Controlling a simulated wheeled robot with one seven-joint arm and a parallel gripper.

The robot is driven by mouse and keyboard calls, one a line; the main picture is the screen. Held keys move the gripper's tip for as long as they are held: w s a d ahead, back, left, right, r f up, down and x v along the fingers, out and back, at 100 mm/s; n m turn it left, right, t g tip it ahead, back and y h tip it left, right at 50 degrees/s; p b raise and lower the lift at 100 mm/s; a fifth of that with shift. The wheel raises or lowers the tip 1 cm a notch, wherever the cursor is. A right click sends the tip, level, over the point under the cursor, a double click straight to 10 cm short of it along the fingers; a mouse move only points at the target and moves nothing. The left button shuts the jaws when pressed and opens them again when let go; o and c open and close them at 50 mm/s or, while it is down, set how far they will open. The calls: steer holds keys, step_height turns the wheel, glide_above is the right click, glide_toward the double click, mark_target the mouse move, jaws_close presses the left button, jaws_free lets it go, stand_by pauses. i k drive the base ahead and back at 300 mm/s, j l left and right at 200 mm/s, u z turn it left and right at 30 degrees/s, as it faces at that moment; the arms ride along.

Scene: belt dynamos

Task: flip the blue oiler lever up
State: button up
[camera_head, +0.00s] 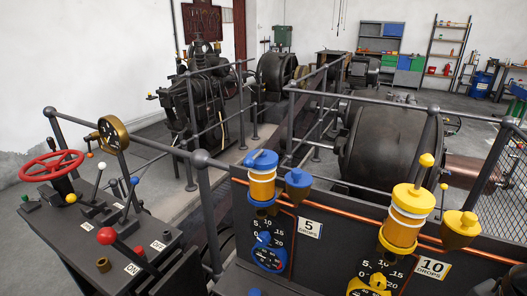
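The blue oiler (262,184) stands on the near panel, with a blue cap and base around an amber body. Its small blue lever (257,155) appears to lie down on the cap rather than stand up. A blue dial (268,257) is below it, beside a "5 DROPS" plate (309,228). The yellow oiler (406,220) is to the right, and its yellow lever (426,160) stands up. My gripper is not in view, so its distance from the lever cannot be told.
A blue cup (298,182) sits close right of the blue oiler, and a yellow cup (461,226) right of the yellow one. A control desk (75,238) with a red wheel (51,166) and several levers is at left. Grey railings (205,170) run behind.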

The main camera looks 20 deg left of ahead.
mark_target(249, 162)
steer(key=u, duration=1.2)
